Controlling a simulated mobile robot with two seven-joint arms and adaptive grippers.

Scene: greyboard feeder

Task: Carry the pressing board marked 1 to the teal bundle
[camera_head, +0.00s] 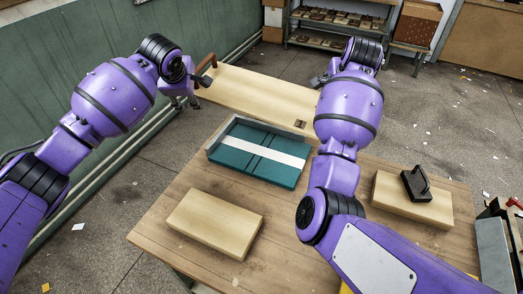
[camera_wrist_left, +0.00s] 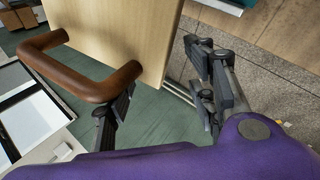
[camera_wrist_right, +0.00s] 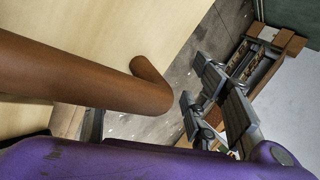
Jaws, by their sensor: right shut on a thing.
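The teal bundle (camera_head: 241,158) lies on the table with a white band across its middle. A long pale wooden board (camera_head: 250,92) with brown end handles spans between my arms, just behind the bundle in the head view. I cannot read a number on it. My left gripper (camera_head: 183,102) is at the board's left handle (camera_head: 207,67); in the left wrist view its fingers (camera_wrist_left: 165,95) stand wide apart, one near the handle's end. My right gripper (camera_wrist_right: 155,108) is shut on the board's right handle (camera_wrist_right: 80,80); my right arm hides most of that end in the head view.
A pale wooden block (camera_head: 215,220) lies at the table's front left. Another block (camera_head: 400,207) with a black-handled tool (camera_head: 416,184) on it lies at the right. A grey corner stop (camera_head: 226,129) borders the bundle's rear. A green wall (camera_head: 70,40) runs along the left.

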